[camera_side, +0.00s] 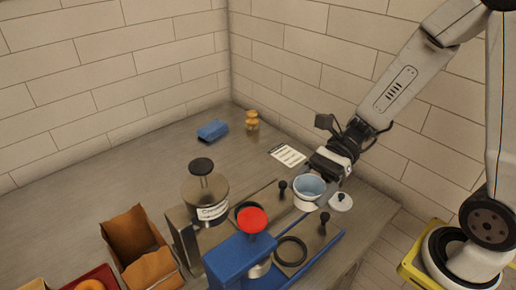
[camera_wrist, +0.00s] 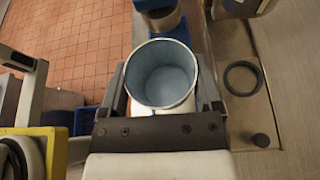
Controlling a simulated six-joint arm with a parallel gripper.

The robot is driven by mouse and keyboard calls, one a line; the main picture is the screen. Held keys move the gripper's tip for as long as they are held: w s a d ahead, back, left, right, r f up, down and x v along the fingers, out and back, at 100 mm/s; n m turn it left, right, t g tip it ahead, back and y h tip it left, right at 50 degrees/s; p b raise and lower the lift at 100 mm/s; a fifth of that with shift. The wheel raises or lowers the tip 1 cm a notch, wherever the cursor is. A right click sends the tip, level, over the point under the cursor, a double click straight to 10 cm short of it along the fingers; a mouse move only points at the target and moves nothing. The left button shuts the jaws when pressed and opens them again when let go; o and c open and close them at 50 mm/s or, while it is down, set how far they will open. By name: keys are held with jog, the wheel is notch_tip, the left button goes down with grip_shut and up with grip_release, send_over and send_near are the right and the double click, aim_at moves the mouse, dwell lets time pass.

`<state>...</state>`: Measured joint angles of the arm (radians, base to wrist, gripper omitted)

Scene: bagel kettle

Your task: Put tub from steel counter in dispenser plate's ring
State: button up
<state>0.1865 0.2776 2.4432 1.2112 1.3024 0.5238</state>
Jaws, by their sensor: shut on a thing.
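The white tub (camera_side: 307,199), blue inside, is held roughly upright in my gripper (camera_side: 318,178) at the back end of the dispenser. It also shows in the wrist view (camera_wrist: 161,75) between the jaws of my gripper (camera_wrist: 170,98). My gripper is shut on it. One ring (camera_wrist: 243,78) shows right of the tub in the wrist view. The gap under the tub is hard to judge.
A blue dispenser body (camera_side: 238,262) with a red knob (camera_side: 252,220) stands in front of the tub. Black knobs (camera_side: 325,217) stick up nearby. A white lid (camera_side: 341,202) lies right of the tub. A labelled canister (camera_side: 205,195) stands left. The back-left steel counter (camera_side: 120,180) is clear.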

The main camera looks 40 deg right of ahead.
jog(key=shift+w, duration=0.1)
jog(key=w+a+f, duration=0.1)
jog(key=w+f, duration=0.1)
jog(key=w, duration=0.2)
jog(key=w+a+f, duration=0.1)
jog(key=w+f, duration=0.2)
jog(key=w+a+f, duration=0.1)
jog(key=w+f, duration=0.2)
jog(key=w, duration=0.1)
jog(key=shift+w+a+f, duration=0.1)
jog(key=shift+w+a, duration=0.15)
jog(key=shift+w, duration=0.1)
jog(key=shift+w+a+f, duration=0.15)
jog(key=shift+w+f, duration=0.4)
jog(key=shift+f, duration=0.05)
jog(key=shift+w+f, duration=0.1)
jog(key=shift+f, duration=0.1)
jog(key=shift+w+f, duration=0.1)
jog(key=shift+f, duration=1.55)
jog(key=shift+f, duration=0.1)
